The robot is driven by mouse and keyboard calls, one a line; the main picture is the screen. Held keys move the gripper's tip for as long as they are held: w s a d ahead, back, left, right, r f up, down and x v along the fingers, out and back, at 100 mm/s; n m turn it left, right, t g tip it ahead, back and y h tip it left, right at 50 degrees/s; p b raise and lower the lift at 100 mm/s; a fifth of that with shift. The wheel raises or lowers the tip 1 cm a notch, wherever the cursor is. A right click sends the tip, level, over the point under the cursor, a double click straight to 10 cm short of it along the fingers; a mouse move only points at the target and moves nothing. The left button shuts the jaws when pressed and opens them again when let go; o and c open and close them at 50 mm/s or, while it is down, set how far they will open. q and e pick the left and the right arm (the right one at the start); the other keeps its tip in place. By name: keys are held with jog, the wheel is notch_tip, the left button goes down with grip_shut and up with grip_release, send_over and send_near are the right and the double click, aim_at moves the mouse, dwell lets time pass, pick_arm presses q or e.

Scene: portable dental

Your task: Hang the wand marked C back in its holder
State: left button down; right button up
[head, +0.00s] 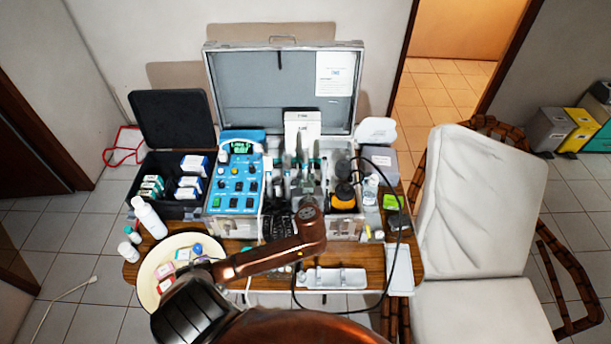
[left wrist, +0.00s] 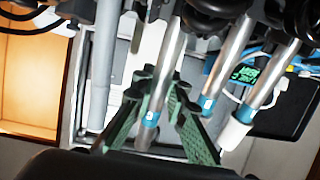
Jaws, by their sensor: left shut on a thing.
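My left gripper (left wrist: 159,82), with green ribbed fingers, is shut on a silver wand (left wrist: 168,58) with a blue band in the left wrist view. The letter on its band is too small to read. Two more silver wands, one with a blue band (left wrist: 213,82) and one with a blue band and pale tip (left wrist: 262,82), hang beside it. Their upper ends meet dark parts at the top of the view. In the head view my left arm reaches over the open case (head: 285,88), and its gripper is largely hidden among the instruments. My right gripper is not in view.
A blue control panel (head: 236,186) stands left of the wands in the case. A black cable (head: 399,225) loops over the case's right side. A round cream tray (head: 150,262), a white bottle (head: 149,217) and a white rack (head: 333,279) are on the wooden table.

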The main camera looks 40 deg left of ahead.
pick_arm(q)
jog(key=shift+s+d+f+b, duration=0.2)
jog(key=shift+f+b, duration=0.1)
jog(key=shift+f, duration=0.25)
jog(key=shift+s+d+f+b, duration=0.15)
jog(key=shift+f+b, duration=0.15)
jog(key=shift+f, duration=0.25)
jog(key=shift+a, duration=0.1)
jog(key=c, duration=2.1)
grip_release()
jog(key=shift+o, duration=1.4)
jog(key=shift+p+v, duration=0.8)
jog(key=shift+v, duration=0.6)
jog(key=p+v, duration=0.2)
jog(key=v, duration=0.3)
